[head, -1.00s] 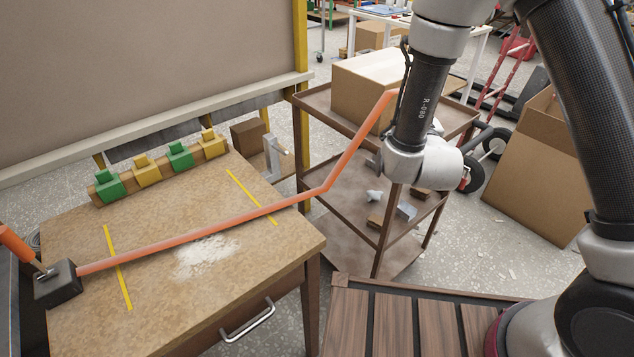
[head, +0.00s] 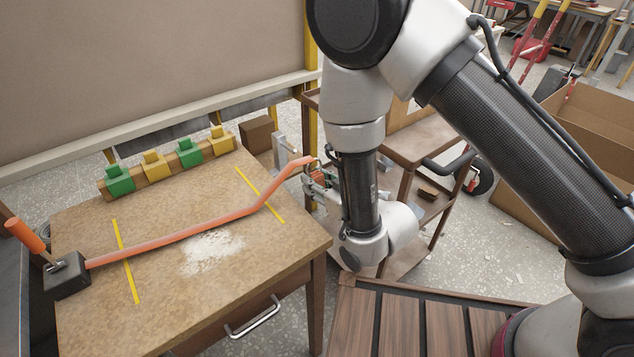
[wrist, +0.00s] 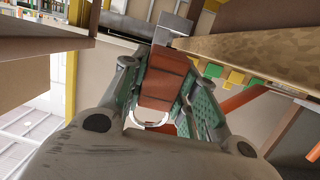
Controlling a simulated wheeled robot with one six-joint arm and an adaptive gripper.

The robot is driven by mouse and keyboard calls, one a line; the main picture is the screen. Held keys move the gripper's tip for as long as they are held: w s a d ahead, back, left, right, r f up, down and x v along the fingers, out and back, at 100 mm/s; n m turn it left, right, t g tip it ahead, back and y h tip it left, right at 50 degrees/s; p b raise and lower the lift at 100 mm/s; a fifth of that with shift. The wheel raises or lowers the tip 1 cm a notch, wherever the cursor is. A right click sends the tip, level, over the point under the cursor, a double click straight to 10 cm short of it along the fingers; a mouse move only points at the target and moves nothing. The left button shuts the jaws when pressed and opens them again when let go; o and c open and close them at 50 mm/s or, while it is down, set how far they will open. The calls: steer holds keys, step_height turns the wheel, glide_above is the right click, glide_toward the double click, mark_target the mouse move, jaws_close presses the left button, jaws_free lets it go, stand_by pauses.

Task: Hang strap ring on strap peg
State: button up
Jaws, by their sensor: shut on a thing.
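The orange strap (head: 180,236) runs from a black block (head: 66,275) at the table's left across the top, then bends up to the right. My gripper (head: 318,180) is shut on the strap's end, just beyond the table's right edge. In the wrist view the reddish-brown strap end (wrist: 168,80) sits between the green-padded fingers. A pale ring (wrist: 150,121) shows below it there, partly hidden. A grey metal upright (head: 280,150), apparently the strap peg's post, stands behind the table's back right corner. Grey metal (wrist: 172,28) also shows ahead in the wrist view. I cannot tell whether ring and peg touch.
A wooden rail with green and yellow blocks (head: 153,164) lies along the table's back. The table (head: 100,320) has yellow tape lines and a white powder patch (head: 212,250). A brown shelf cart (head: 425,145) stands behind my arm. A slatted bench (head: 400,325) is in front.

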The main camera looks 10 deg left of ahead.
steer(key=shift+r+x, duration=0.2)
steer(key=shift+x, duration=2.55)
steer(key=shift+r+x, duration=0.15)
steer(key=shift+x, duration=2.6)
steer(key=shift+w, duration=0.15)
steer(key=o, duration=1.1)
